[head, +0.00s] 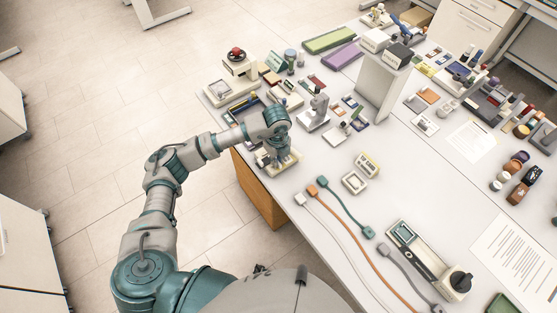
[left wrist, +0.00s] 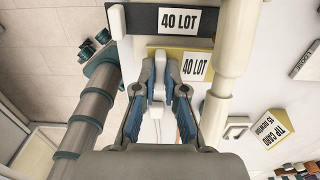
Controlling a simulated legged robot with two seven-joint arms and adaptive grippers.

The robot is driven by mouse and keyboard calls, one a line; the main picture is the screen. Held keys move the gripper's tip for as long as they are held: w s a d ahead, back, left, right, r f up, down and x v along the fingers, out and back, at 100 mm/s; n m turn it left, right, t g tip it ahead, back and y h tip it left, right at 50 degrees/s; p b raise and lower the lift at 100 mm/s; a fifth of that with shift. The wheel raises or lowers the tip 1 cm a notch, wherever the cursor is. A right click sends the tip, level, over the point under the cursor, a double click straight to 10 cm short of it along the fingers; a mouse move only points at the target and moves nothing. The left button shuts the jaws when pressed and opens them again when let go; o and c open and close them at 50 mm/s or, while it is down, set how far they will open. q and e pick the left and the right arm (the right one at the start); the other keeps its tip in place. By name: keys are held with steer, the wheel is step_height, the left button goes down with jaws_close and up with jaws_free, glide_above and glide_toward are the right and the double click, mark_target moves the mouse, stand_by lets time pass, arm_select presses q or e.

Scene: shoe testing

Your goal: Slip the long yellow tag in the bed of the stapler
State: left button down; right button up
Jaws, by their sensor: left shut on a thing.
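The yellow tag (left wrist: 203,52) carries a white "40 LOT" label and lies at the fingertips of my left gripper (left wrist: 165,72) in the left wrist view. The gripper is shut on the tag, though the fingers hide the gripped end. Just beyond the tag is a dark bar (left wrist: 146,19) with its own "40 LOT" label, and a cream post (left wrist: 228,60) rises beside it. In the head view my left gripper (head: 277,147) is low over a cream device (head: 291,159), apparently the stapler, at the table's left edge. My arm hides much of it, and the tag's seating cannot be made out. My right gripper is out of view.
Cables (head: 350,207) run along the table's front. Small devices and a tall grey stand (head: 381,84) crowd the back. Bare tabletop (head: 410,180) lies right of the yellow block.

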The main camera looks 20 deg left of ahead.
arm_select(q)
steer(key=shift+w+a+f+b, duration=0.3)
steer(key=shift+w+a+b, duration=0.15)
steer(key=shift+w+a, duration=0.3)
steer(key=shift+w+a+f+b, duration=0.3)
steer(key=shift+w+a+b, duration=0.2)
steer(key=shift+a, duration=0.35)
steer(key=c, duration=1.2)
jaws_free()
steer(key=shift+r, duration=0.1)
step_height(320, 180, up, 12)
steer(key=shift+f, duration=0.15)
